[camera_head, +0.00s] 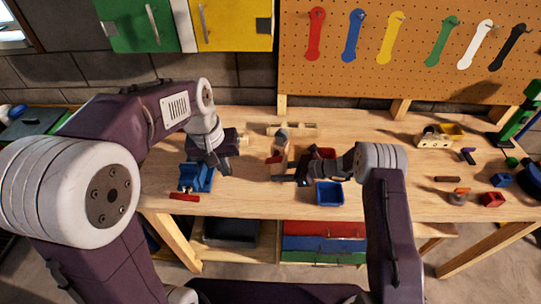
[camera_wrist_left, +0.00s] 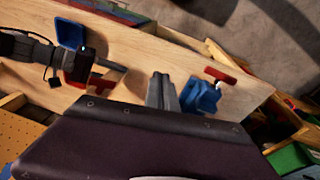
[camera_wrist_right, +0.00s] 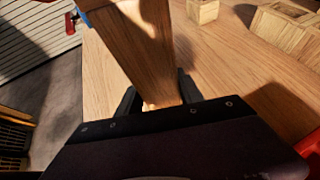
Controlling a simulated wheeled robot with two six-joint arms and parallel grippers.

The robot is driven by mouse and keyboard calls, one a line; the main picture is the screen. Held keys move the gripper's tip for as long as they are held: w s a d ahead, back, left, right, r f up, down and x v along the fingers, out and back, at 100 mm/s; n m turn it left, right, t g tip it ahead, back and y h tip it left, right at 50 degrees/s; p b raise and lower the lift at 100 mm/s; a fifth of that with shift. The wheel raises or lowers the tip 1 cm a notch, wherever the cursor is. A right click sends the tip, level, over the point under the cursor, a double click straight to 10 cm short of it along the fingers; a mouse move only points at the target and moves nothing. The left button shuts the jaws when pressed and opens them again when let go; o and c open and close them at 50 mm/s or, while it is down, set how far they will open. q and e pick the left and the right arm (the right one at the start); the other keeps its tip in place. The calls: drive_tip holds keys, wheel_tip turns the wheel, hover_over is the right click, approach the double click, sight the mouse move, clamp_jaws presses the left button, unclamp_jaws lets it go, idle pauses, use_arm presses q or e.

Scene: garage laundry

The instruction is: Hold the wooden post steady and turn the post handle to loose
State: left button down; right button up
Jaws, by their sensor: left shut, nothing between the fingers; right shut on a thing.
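The wooden post (camera_wrist_right: 145,50) stands between the fingers of my right gripper (camera_wrist_right: 158,98), which is shut on it. In the head view the right gripper (camera_head: 303,172) is at the middle of the workbench, beside a blue bin. My left gripper (camera_head: 222,165) is shut and empty above the bench, left of the post and apart from it; its closed fingers (camera_wrist_left: 163,92) show in the left wrist view. A red bar (camera_wrist_left: 95,80) lies close to the right gripper; I cannot tell whether it is the post handle.
A blue vise (camera_head: 197,177) with a red handle (camera_head: 184,197) is at the bench's front left. The blue bin (camera_head: 329,193) stands near the front edge. A wooden holder (camera_head: 433,141) and small parts lie to the right.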

use_arm(q)
drive_tip(key=w+d+r+m+t+h, duration=0.1)
drive_tip(key=w+d+r+t, duration=0.1)
drive_tip(key=w+d+r, duration=0.55)
hover_over(271, 162)
drive_tip(key=a, duration=0.3)
wheel_tip(271, 162, down, 9)
drive_tip(key=shift+m, duration=0.3)
drive_tip(key=d+f, duration=0.2)
drive_tip(key=f, duration=0.1)
drive_tip(key=shift+d+f, duration=0.15)
drive_tip(key=shift+d, duration=0.1)
drive_tip(key=shift+f, duration=0.2)
drive_tip(key=shift+s, duration=0.1)
drive_tip(key=shift+s+a+f+h, duration=0.15)
drive_tip(key=shift+f+h, duration=0.1)
drive_tip(key=shift+h, duration=0.25)
